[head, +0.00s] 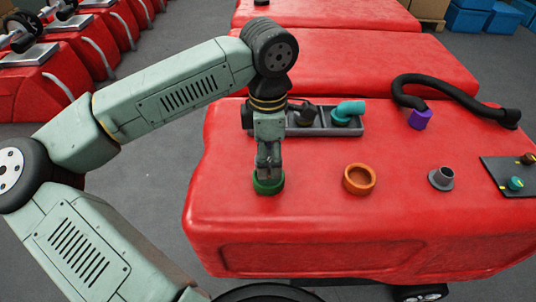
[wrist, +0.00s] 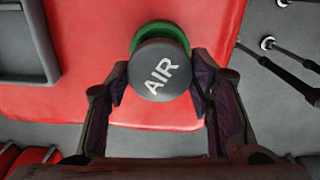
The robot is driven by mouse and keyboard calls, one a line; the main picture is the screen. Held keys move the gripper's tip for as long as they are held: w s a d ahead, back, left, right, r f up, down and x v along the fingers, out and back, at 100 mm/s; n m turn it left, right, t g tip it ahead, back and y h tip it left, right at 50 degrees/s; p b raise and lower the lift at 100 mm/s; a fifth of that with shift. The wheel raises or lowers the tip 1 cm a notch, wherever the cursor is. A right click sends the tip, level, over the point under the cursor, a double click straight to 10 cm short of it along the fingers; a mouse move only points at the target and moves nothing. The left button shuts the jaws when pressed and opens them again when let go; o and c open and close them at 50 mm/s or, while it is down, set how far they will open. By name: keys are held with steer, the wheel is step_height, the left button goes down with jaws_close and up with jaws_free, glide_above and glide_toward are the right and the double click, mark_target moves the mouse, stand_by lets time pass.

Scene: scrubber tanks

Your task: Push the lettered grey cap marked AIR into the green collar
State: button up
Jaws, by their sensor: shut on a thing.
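The grey cap marked AIR (wrist: 160,72) sits between my fingers in the wrist view, its white letters facing the camera. The green collar (wrist: 162,29) shows as an arc behind the cap's top edge. In the head view the green collar (head: 268,183) stands on the front left of the red tank, with my gripper (head: 268,170) pointing down right over it. My gripper (wrist: 159,90) is shut on the cap, one finger on each side. The cap is hidden by the fingers in the head view. I cannot tell whether the cap touches or enters the collar.
On the red tank (head: 330,235), an orange collar (head: 359,179) and a grey flanged collar (head: 441,178) stand to the right. A grey tray (head: 321,123) with a teal elbow (head: 348,111) lies behind. A black hose (head: 450,91) ends near a purple collar (head: 419,119).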

steer(key=shift+f+b, duration=1.7)
steer(key=shift+b, duration=0.8)
steer(key=shift+c, duration=0.4)
stand_by(1.0)
steer(key=o, duration=1.1)
steer(key=shift+o, duration=0.3)
steer(key=o, duration=0.6)
steer(key=shift+r, duration=0.1)
steer(key=shift+r+p, duration=1.85)
steer(key=shift+r, duration=1.6)
